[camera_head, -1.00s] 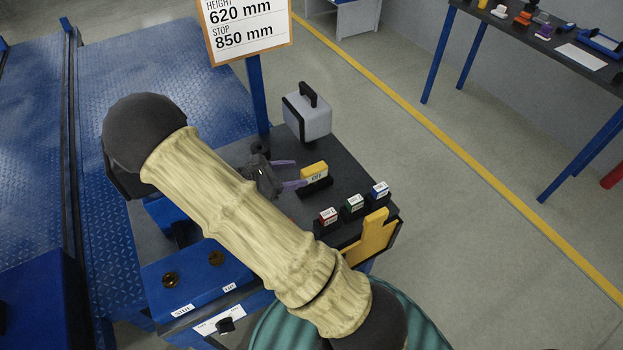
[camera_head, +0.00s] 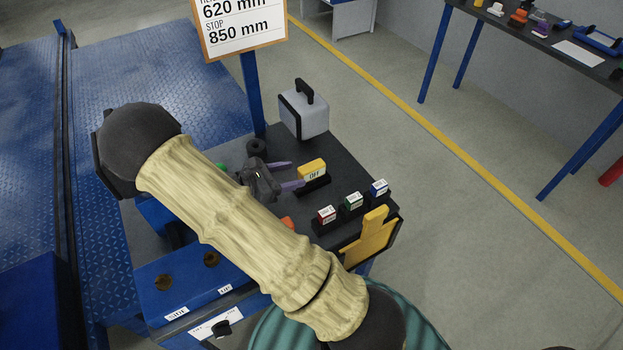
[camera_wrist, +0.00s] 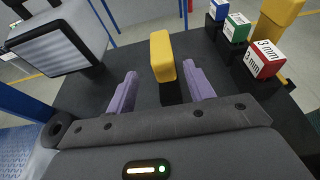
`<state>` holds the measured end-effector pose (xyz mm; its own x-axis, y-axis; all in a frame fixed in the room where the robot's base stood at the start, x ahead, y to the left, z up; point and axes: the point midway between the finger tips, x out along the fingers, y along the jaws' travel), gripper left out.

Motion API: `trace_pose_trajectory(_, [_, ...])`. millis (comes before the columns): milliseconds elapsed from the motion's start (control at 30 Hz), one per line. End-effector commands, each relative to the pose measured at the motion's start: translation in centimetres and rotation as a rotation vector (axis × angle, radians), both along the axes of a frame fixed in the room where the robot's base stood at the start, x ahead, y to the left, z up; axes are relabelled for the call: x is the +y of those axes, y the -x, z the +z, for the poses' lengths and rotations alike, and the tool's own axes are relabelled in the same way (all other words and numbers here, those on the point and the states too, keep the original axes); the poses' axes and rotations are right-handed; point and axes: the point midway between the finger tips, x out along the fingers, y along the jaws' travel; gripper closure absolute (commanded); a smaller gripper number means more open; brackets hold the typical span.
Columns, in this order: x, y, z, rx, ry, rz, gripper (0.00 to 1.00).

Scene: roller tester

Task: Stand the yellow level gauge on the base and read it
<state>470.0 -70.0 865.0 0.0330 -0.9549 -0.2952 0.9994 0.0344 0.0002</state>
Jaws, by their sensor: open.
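A yellow block (camera_head: 312,168) with a dark-lettered white label stands in a black holder on the dark cart top. In the wrist view the yellow block (camera_wrist: 162,55) is upright, just beyond and between the two purple fingers. My gripper (camera_head: 289,175) is open and points at it; the wrist view also shows my gripper (camera_wrist: 159,80) with nothing held. A second yellow piece, L-shaped (camera_head: 372,238), is at the cart's front right edge. I cannot tell from the labels which yellow piece is the level gauge. My arm hides part of the cart top.
Red (camera_head: 326,214), green (camera_head: 353,201) and blue (camera_head: 379,187) labelled blocks stand in holders to the right. A grey-white case (camera_head: 304,112) stands behind the gripper, near the sign post (camera_head: 252,92). A blue ribbed platform (camera_head: 165,75) lies left.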

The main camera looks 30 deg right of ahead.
Motion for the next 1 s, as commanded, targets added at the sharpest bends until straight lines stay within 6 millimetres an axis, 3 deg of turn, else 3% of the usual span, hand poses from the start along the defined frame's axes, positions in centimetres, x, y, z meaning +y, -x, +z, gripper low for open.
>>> trace_pose_trajectory(133, [-1.4, 0.0, -0.4, 0.000, 0.001, -0.002, 0.47])
trace_pose_trajectory(467, [-1.7, 0.0, -0.5, 0.000, 0.001, -0.001, 0.47])
trace_pose_trajectory(800, [-5.8, 0.4, -1.5, 0.002, 0.001, -0.003, 0.47])
trace_pose_trajectory(1000, [-6.6, 0.3, -1.8, 0.000, 0.000, 0.000, 0.47])
